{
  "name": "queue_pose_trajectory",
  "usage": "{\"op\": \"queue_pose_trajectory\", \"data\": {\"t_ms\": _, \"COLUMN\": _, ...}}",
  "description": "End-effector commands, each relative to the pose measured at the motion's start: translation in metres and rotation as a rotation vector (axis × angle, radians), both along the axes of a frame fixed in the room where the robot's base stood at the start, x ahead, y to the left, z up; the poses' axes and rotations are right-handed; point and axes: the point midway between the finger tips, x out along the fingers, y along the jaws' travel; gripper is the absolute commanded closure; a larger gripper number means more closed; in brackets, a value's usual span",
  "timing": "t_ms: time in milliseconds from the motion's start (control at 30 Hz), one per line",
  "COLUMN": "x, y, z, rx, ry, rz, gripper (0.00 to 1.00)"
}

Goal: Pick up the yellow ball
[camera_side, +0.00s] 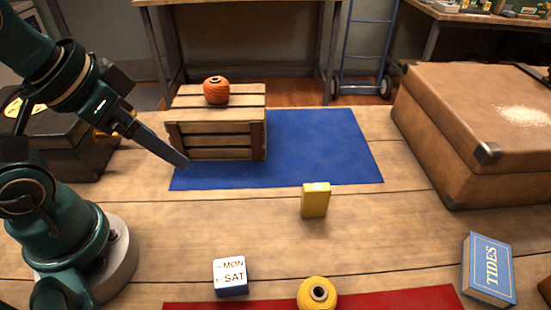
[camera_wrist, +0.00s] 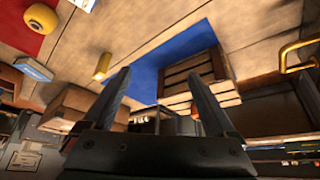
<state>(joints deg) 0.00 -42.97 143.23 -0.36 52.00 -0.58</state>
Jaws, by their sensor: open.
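The yellow ball (camera_side: 317,293), a wound spool-like ball with a dark hole in its top, sits on the red cloth (camera_side: 400,300) at the front edge in the side view. It also shows in the wrist view at the upper left, as a yellow ball (camera_wrist: 40,18). My gripper (camera_side: 186,163) is at the left in the side view, in front of the wooden crate and well apart from the ball. In the wrist view my gripper (camera_wrist: 158,76) has its two fingers spread, with nothing held between them.
A slatted crate (camera_side: 215,141) bearing an orange ball (camera_side: 216,90) stands on a blue cloth (camera_side: 320,150). A yellow box (camera_side: 315,200) stands mid-table. A day block (camera_side: 230,276), a blue book (camera_side: 488,270) and a brown suitcase (camera_side: 470,120) lie around. A dark case (camera_side: 60,140) is left.

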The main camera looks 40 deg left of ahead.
Motion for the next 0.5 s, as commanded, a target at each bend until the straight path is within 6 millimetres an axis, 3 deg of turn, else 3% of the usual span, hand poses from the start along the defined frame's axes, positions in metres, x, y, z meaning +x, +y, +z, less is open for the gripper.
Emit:
{"op": "queue_pose_trajectory", "data": {"t_ms": 167, "x": -0.001, "y": -0.023, "z": 0.009, "rx": -0.147, "ry": 0.045, "rz": 0.048, "gripper": 0.09}}
{"op": "queue_pose_trajectory", "data": {"t_ms": 500, "x": 0.011, "y": -0.098, "z": 0.015, "rx": -0.557, "ry": 0.44, "rz": 0.179, "gripper": 0.09}}
